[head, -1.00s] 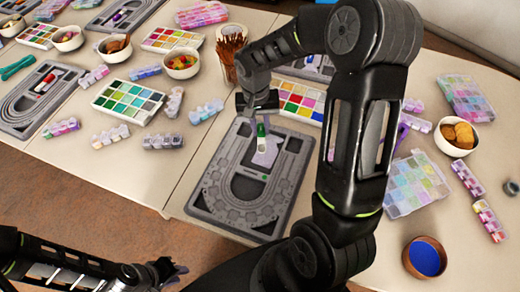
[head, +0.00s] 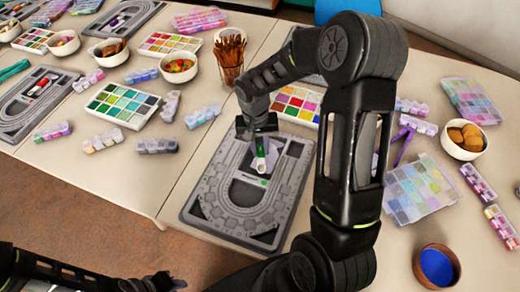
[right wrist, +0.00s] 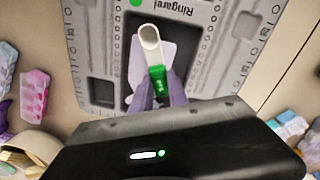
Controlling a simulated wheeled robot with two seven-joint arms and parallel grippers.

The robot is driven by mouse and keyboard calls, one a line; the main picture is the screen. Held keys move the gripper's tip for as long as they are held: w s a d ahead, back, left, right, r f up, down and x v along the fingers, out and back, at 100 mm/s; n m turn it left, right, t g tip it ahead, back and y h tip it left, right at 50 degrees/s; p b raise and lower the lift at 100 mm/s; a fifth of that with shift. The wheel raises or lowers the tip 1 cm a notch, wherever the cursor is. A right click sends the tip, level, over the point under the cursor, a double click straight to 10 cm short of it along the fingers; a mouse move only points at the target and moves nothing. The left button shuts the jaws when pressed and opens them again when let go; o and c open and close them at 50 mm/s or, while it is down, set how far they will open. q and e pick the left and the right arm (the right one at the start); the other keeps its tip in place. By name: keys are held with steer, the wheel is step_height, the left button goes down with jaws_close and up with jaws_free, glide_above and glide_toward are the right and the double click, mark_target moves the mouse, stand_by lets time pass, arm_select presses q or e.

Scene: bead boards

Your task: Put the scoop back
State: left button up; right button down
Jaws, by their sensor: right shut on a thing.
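The scoop (head: 261,158), with a white open end and a green handle, is in my right gripper (head: 260,142). In the right wrist view the two purplish fingers (right wrist: 160,90) are shut on the green handle (right wrist: 158,84), and the white end (right wrist: 149,44) points away from the gripper. The scoop is over the upper part of a grey bead board (head: 225,195), in front of a pale lilac patch there. I cannot tell whether it touches the board. My left gripper (head: 165,283) is partly in view at the bottom edge, away from the board; its jaws are unclear.
A paint-like palette (head: 297,103) and a cup of brown sticks (head: 230,62) stand behind the board. To the right are a clear bead box (head: 418,188), a bowl of brown pieces (head: 462,138) and a blue-filled bowl (head: 437,264).

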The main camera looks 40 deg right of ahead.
steer(key=shift+r, duration=0.1)
steer(key=c, duration=1.3)
jaws_free()
steer(key=r, duration=1.2)
steer(key=shift+w+a, duration=0.2)
steer(key=shift+a, duration=0.2)
